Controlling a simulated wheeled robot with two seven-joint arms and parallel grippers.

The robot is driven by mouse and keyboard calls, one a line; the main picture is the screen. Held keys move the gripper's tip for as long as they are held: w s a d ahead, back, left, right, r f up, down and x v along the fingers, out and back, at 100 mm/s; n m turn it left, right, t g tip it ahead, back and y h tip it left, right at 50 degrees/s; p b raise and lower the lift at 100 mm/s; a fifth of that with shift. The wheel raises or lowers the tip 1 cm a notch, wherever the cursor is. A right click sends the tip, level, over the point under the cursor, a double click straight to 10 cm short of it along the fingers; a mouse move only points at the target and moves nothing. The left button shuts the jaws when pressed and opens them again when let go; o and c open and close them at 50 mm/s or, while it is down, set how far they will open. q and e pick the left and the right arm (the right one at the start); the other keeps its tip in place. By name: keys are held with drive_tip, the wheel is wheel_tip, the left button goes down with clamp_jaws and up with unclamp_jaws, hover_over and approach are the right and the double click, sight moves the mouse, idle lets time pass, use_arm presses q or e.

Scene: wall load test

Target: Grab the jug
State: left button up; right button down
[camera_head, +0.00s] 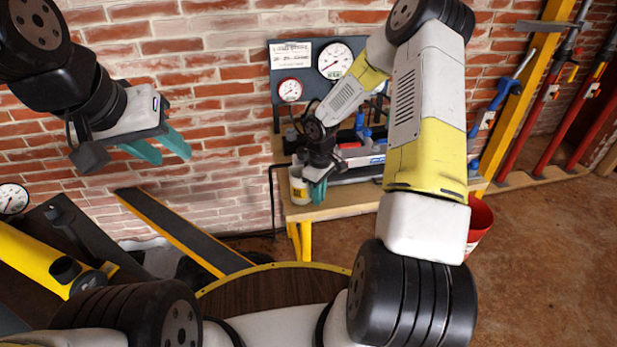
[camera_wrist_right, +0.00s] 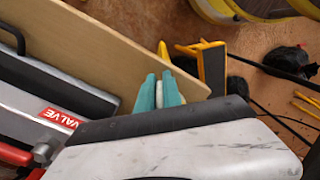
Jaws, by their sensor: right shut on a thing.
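The jug (camera_head: 298,188) is a small white container with a yellow label at the left end of the wooden bench. My right gripper (camera_head: 318,190) is at the jug's right side, its teal fingers pointing down and partly covering it. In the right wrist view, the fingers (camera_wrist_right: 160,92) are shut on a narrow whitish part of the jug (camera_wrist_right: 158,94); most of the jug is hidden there. I cannot tell whether the jug touches the bench. My left gripper (camera_head: 160,148) is open and empty, in the air before the brick wall at left.
The wooden bench (camera_head: 345,205) carries a grey and red device marked VALVE (camera_wrist_right: 55,118) right of the jug. A gauge panel (camera_head: 318,65) stands behind. A red bucket (camera_head: 479,222) is right of the bench. A dark ramp-like beam (camera_head: 185,232) lies at left.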

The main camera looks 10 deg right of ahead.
drive_tip(key=shift+s+r, duration=0.1)
drive_tip(key=shift+r, duration=1.5)
drive_tip(key=s+a+r, duration=0.1)
drive_tip(key=s+a, duration=0.2)
drive_tip(key=s, duration=1.2)
drive_tip(key=shift+a+r, duration=0.15)
drive_tip(key=shift+a, duration=0.25)
drive_tip(key=shift+s, duration=0.15)
